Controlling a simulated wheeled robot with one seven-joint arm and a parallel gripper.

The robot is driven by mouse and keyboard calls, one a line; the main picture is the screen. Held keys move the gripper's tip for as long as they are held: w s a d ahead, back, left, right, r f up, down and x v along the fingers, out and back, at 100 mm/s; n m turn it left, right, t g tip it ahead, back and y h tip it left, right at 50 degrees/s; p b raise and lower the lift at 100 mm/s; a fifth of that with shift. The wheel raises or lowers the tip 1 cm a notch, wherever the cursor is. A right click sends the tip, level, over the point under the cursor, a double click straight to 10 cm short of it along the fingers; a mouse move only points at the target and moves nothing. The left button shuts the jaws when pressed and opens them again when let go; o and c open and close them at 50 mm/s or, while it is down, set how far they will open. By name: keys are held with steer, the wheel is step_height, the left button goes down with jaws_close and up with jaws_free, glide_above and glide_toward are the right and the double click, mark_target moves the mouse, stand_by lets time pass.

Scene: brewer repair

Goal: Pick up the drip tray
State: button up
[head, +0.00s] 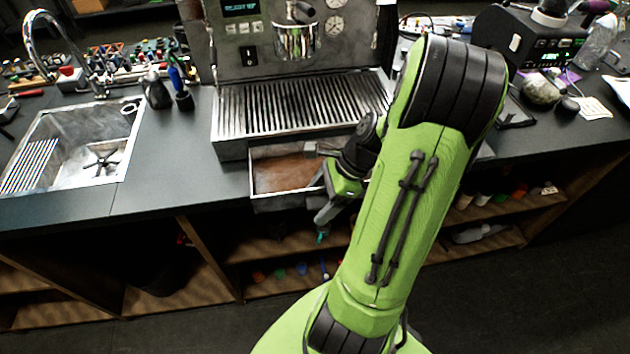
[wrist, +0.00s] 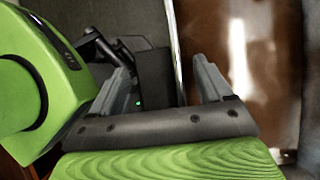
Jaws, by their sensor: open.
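The drip tray (head: 286,173) looks like a shallow metal drawer with a brown, wet-looking inside. It sticks out from under the slatted metal grate of the brewer. In the wrist view its brown inside (wrist: 250,45) fills the right side, and a thin bright metal edge runs up the middle. My gripper (head: 318,185) is at the tray's right front part. In the wrist view my gripper (wrist: 163,62) has its two fingers apart, with the bright edge showing between them. I cannot tell whether a finger touches it. My arm hides the tray's right end.
The brewer (head: 235,60) stands on the dark counter (head: 175,150). A sink (head: 85,145) is at the left, with bottles beside it. A grinder-like machine (head: 540,45) is at the right. Open shelves (head: 290,245) with small items lie below the counter.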

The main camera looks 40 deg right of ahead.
steer(key=shift+r, duration=0.1)
jaws_close()
